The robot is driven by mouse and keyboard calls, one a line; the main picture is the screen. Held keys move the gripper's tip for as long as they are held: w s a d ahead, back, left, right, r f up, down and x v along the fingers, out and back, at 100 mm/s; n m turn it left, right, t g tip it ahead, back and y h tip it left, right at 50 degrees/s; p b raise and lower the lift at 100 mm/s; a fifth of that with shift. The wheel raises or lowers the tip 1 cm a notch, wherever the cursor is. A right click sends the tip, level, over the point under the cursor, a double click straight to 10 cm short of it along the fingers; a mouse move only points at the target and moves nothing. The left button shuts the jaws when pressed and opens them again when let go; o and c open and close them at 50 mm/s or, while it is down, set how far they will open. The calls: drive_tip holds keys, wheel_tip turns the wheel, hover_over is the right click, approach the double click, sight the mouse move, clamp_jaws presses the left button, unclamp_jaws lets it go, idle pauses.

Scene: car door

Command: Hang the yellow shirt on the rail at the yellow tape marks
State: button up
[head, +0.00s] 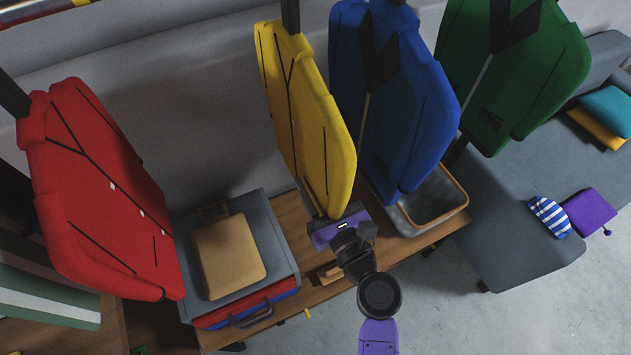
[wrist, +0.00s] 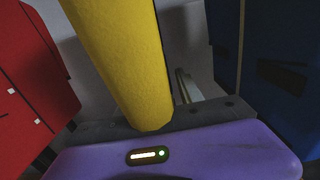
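The yellow shirt (head: 305,120) hangs upright from a dark hanger strap (head: 290,15) that runs out of the top of the head view. It is between the red and blue garments. The strap's upper end and its place on a rail are out of view. My gripper (head: 338,228) is low, at the shirt's bottom end. In the wrist view, the shirt (wrist: 125,65) reaches down to the dark edge of my purple gripper body (wrist: 200,150). The fingertips are hidden, and I cannot tell whether they touch the shirt. A yellow mark (head: 81,2) shows on a bar at the top left.
The red garment (head: 95,190) hangs left; blue (head: 390,100) and green (head: 515,70) ones hang right. Below are a wooden bench (head: 300,235) with stacked cases (head: 270,235) and a grey bin (head: 430,205). A grey couch (head: 520,200) stands right. Floor is clear at bottom right.

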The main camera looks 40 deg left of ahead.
drive_tip(key=shift+f, duration=0.1)
drive_tip(key=shift+s+d, duration=0.15)
drive_tip(key=shift+d, duration=0.2)
drive_tip(key=v, duration=0.7)
drive_tip(key=shift+b, duration=0.4)
